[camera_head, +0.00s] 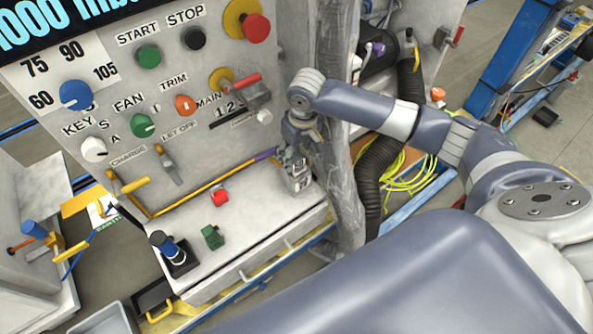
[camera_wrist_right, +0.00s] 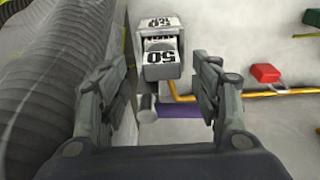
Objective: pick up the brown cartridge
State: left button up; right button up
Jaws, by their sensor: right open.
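I cannot make out a brown cartridge in either view. My right gripper (camera_head: 299,160) is at the right end of the grey shelf, pointing down, close to the panel. In the right wrist view the right gripper (camera_wrist_right: 165,95) is open, its two fingers apart and nothing held between them. A grey and white block marked "50" (camera_wrist_right: 160,62) lies beyond the gap between the fingertips. In the head view a small metallic block (camera_head: 298,178) shows under the gripper, partly hidden by it. My left gripper is in neither view.
A yellow rod (camera_head: 190,197) with a purple end runs along the panel's foot. A thick black hose (camera_head: 376,180) hangs right of the shelf.

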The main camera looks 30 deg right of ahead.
aim_at(297, 158)
notch_tip(297, 158, down, 4)
jog(key=shift+w+a, duration=0.1)
jog(key=shift+w, duration=0.05)
grip_shut()
jog(key=shift+r, duration=0.2)
